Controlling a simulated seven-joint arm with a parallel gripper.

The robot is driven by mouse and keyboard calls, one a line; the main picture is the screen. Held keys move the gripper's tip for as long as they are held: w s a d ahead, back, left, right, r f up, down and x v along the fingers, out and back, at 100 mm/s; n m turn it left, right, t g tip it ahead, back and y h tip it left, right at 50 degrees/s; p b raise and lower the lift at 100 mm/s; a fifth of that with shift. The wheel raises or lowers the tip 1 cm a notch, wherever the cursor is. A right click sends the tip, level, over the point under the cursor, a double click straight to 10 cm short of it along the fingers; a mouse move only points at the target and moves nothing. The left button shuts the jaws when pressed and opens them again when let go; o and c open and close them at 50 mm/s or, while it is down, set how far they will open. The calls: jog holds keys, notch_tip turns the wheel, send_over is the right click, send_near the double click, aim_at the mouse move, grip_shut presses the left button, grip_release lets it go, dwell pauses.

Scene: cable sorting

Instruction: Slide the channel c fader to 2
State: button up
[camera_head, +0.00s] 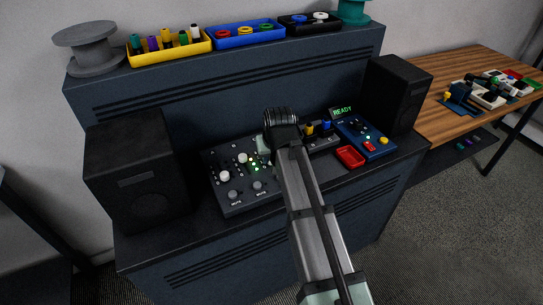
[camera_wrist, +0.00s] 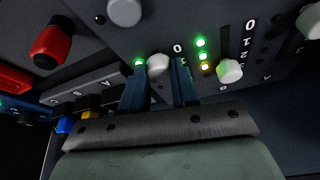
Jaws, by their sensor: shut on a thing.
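The mixer panel (camera_head: 240,205) lies on the desk. In the wrist view my gripper (camera_wrist: 160,80) has its two blue fingers on either side of a white fader cap (camera_wrist: 158,66), shut on it. This cap looks like the third from the left, so likely channel C. In the head view my gripper (camera_head: 268,150) hides the held cap.
Grey mute buttons (camera_head: 233,195) sit at the panel's front. A red tray (camera_head: 350,157), a blue console (camera_head: 368,140) and speakers (camera_head: 135,175) flank the panel.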

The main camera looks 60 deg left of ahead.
grip_shut()
jog(key=a, duration=0.4)
jog(key=shift+a, duration=0.4)
jog(key=shift+d, duration=0.1)
jog(key=o, duration=0.8)
grip_release()
jog(key=shift+c, duration=0.2)
jog(key=v, duration=1.4)
